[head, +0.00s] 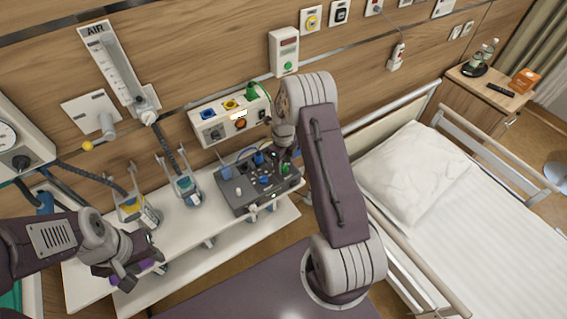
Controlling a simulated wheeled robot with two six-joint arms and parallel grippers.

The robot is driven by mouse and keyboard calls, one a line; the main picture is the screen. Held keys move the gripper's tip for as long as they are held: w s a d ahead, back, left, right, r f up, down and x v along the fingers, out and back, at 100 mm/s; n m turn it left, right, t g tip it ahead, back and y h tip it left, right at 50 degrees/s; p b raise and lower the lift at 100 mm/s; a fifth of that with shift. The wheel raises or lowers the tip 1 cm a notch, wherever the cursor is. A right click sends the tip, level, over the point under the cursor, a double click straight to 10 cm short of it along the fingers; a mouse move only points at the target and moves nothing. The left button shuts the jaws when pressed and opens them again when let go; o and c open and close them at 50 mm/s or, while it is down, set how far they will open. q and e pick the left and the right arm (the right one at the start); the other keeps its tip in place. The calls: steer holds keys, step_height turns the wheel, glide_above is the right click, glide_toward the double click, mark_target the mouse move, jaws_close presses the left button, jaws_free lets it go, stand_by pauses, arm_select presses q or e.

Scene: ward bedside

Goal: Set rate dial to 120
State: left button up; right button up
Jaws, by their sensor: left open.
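A dark grey control box (232,204) with several knobs, in blue, black, green and light grey, sits on the white shelf at the centre. Its markings are too small to read, so I cannot tell which knob is the rate dial or its setting. My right gripper (284,153) points down at the back right of the box's top, close to the knobs. Its fingers are dark and small, and I cannot tell contact or opening. My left gripper (138,278) is open at the shelf's left front, apart from the box.
The white shelf (208,222) also bears two bottle-like units with hoses (183,188) left of the box. A wall panel with coloured sockets (205,130) is behind it. A bed with a pillow (415,172) stands right, beside a bedside cabinet (470,102).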

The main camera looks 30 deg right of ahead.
mark_target(283, 166)
steer(key=shift+r, duration=0.25)
step_height(283, 166, up, 9)
steer(key=b, duration=0.2)
steer(key=shift+f, duration=0.2)
steer(key=shift+a, duration=0.1)
